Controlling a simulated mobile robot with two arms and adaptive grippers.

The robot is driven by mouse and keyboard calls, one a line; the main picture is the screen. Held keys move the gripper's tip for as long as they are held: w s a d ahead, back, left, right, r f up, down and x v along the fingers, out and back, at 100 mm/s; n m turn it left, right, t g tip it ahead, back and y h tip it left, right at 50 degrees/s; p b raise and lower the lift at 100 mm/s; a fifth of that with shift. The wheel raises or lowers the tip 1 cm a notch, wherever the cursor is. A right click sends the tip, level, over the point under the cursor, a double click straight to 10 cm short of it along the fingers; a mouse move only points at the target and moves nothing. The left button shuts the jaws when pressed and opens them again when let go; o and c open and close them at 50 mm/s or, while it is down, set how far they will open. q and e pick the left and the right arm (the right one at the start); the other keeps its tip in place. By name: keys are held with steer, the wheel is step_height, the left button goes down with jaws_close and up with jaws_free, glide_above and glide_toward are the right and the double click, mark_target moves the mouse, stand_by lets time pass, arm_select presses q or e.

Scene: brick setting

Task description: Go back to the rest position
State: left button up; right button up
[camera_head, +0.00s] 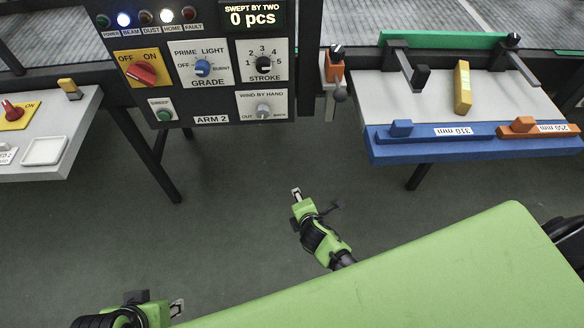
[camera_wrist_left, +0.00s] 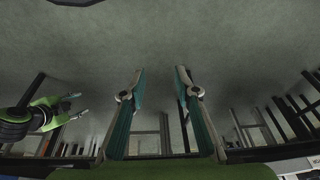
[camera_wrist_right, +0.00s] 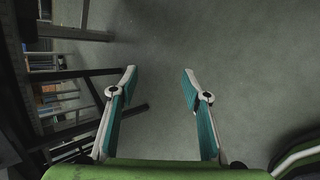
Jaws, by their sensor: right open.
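My left gripper (camera_head: 177,308) is at the bottom left of the head view, over the floor. In the left wrist view its two fingers (camera_wrist_left: 160,72) stand apart with nothing between them. My right gripper (camera_head: 297,194) is near the middle of the head view, over bare floor below the control panel (camera_head: 220,82). In the right wrist view its fingers (camera_wrist_right: 159,72) are spread and empty. Neither gripper touches anything visible. A green arm and gripper (camera_wrist_left: 60,110) show at the left of the left wrist view.
The panel carries knobs and a display reading "0 pcs". A grey table with a blue front rail (camera_head: 380,150) stands at right, holding a yellow block (camera_head: 463,88). A white table (camera_head: 85,115) with a red switch (camera_head: 12,110) stands at left. The grey floor (camera_head: 240,230) between is clear.

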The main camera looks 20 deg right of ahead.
arm_select(q)
step_height(320, 180, down, 25)
steer(key=s+g+p, duration=0.1)
steer(key=s+p, duration=0.2)
arm_select(e)
steer(key=s+d+f+m+g+y, duration=0.15)
steer(key=s+f+m, duration=0.25)
steer(key=s+f, duration=0.45)
steer(key=s+f+m+g+h, duration=0.1)
steer(key=s+f+m+g, duration=0.4)
steer(key=s, duration=0.7)
arm_select(q)
steer(key=s+a+f+g+p, duration=0.1)
steer(key=s+a+f, duration=0.2)
steer(key=s+f, duration=1)
steer(key=s, duration=0.3)
steer(key=shift+g+p, duration=0.3)
arm_select(e)
steer(key=s+d+f+m+g, duration=0.1)
steer(key=s+m, duration=0.3)
steer(key=s, duration=0.7)
steer(key=s+d+f+m, duration=0.2)
steer(key=s+f+m, duration=0.2)
steer(key=s, duration=0.7)
steer(key=shift+f+g+y, duration=0.3)
steer(key=shift+g+y, duration=0.05)
steer(key=shift+y, duration=0.1)
steer(key=shift+c, duration=0.3)
